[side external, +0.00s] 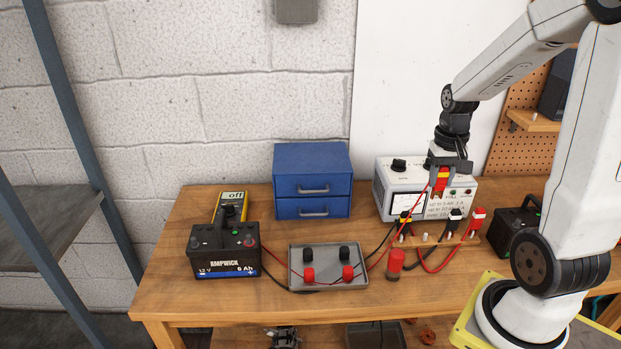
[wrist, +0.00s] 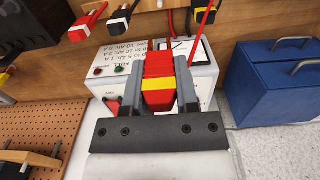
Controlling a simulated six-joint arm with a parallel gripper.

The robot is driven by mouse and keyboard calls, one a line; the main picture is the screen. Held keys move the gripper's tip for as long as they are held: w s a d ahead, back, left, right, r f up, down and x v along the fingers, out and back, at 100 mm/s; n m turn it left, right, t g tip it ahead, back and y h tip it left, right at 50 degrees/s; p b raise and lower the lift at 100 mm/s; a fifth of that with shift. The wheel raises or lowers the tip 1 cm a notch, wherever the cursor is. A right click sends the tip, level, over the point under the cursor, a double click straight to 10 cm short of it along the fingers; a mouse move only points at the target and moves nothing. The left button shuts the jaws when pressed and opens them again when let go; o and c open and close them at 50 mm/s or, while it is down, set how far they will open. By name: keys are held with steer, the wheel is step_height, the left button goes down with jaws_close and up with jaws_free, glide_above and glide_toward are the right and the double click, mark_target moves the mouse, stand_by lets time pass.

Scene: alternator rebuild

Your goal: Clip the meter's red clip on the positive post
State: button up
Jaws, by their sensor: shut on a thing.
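My gripper (side external: 446,168) is shut on a red clip with a yellow band (side external: 440,182), held in front of the charger box at the right of the bench. In the wrist view the red clip (wrist: 158,72) sits between the two fingers, with a red lead rising beside it. The yellow meter (side external: 235,197) reads "off" and stands behind the black 12 V battery (side external: 226,263) at the left. The battery's red-ringed post (side external: 250,241) is on its right top, far from my gripper. A dark post (side external: 195,243) is on its left.
A wooden rack (side external: 432,240) holds a black yellow-banded clip (side external: 404,217), a black white-banded clip (side external: 455,215) and a red white-banded clip (side external: 477,218). A red cylinder (side external: 396,262), grey tray (side external: 328,284) and blue drawers (side external: 313,180) stand between there and the battery. Leads cross the bench.

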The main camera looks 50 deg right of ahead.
steer(key=r, duration=0.3)
steer(key=shift+w+a+r, duration=0.2)
steer(key=shift+w+a, duration=0.1)
steer(key=shift+a, duration=0.05)
steer(key=w+a, duration=1.2)
steer(key=a, duration=0.4)
steer(key=w+a, duration=1.2)
steer(key=a, duration=0.5)
glide_above(248, 236)
steer(key=shift+f, duration=2.7)
steer(key=shift+f, duration=0.15)
steer(key=shift+f, duration=1)
